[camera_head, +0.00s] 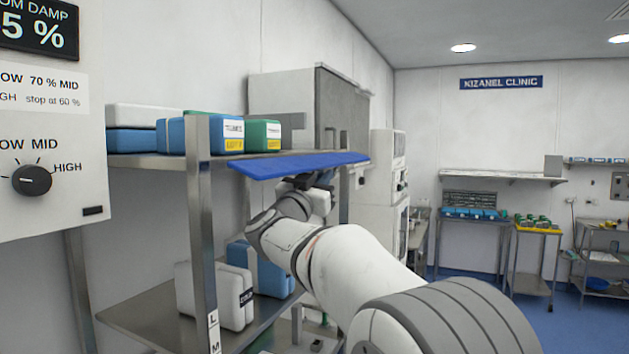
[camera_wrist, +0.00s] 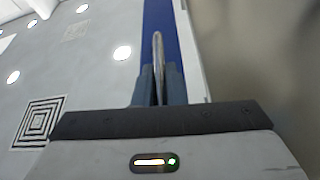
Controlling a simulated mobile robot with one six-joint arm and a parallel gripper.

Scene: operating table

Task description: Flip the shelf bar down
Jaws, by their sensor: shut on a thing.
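The shelf bar (camera_head: 300,162) is a long flat blue panel along the front of the upper metal shelf (camera_head: 150,160), seen slanting outward at about shelf height. My gripper (camera_head: 303,183) is just beneath it, near its middle. In the wrist view the blue bar (camera_wrist: 152,16) runs up the picture, and a thin metal handle (camera_wrist: 158,48) stands in front of it. My gripper's two dark fingers (camera_wrist: 158,86) are closed around the near end of this handle. The exact grip is partly hidden by my wrist in the head view.
Blue, green and white boxes (camera_head: 172,133) stand on the upper shelf behind the bar. A metal post (camera_head: 201,230) rises at the left, and a white case (camera_head: 218,296) stands on the lower shelf. A grey cabinet (camera_head: 312,107) is behind. Open floor (camera_head: 560,315) lies at right.

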